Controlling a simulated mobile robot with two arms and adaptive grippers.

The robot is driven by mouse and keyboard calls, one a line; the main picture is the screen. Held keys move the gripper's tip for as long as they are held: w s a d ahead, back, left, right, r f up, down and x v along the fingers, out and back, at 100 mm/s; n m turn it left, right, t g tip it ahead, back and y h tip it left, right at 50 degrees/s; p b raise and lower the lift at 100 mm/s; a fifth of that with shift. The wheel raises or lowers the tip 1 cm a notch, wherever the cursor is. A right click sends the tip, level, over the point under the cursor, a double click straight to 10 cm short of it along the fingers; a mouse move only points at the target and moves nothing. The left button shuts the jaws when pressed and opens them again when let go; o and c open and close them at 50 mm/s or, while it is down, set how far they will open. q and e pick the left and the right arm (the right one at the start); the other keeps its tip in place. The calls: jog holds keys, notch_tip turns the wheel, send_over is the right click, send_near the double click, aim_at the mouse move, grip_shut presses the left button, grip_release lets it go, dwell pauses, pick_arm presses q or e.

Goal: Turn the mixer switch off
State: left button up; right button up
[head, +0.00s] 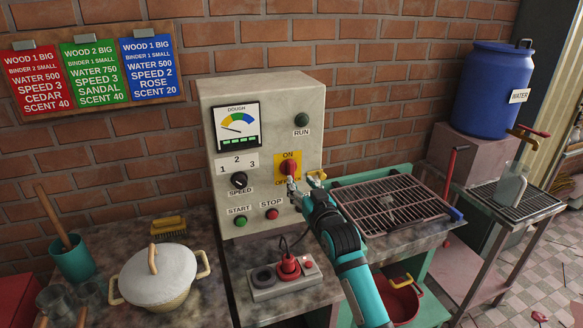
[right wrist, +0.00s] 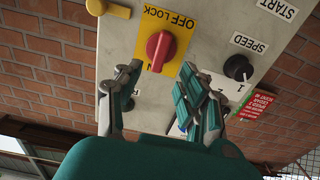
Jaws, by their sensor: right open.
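The mixer switch is a red rotary knob (head: 289,168) on a yellow plate, on the front of the grey control box (head: 217,92). Its grip stands about upright in the head view, in line with the ON label above it; the lower label is partly hidden by my gripper. My right gripper (head: 298,187) is just in front of and below the knob. In the right wrist view the open fingers (right wrist: 160,72) lie on either side of the red knob (right wrist: 160,50), short of it, with nothing between them. My left gripper is not in view.
The black speed dial (head: 239,180), green start button (head: 240,222) and red stop button (head: 272,214) sit close by. A power strip with a red plug (head: 288,264) lies below. A wire rack (head: 390,205) stands right, a lidded pot (head: 157,275) left.

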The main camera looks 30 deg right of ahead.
aim_at(292, 171)
jog(key=p+x, duration=0.1)
jog(key=x, duration=0.6)
jog(key=shift+w, duration=0.3)
jog(key=shift+c, duration=0.5)
grip_shut()
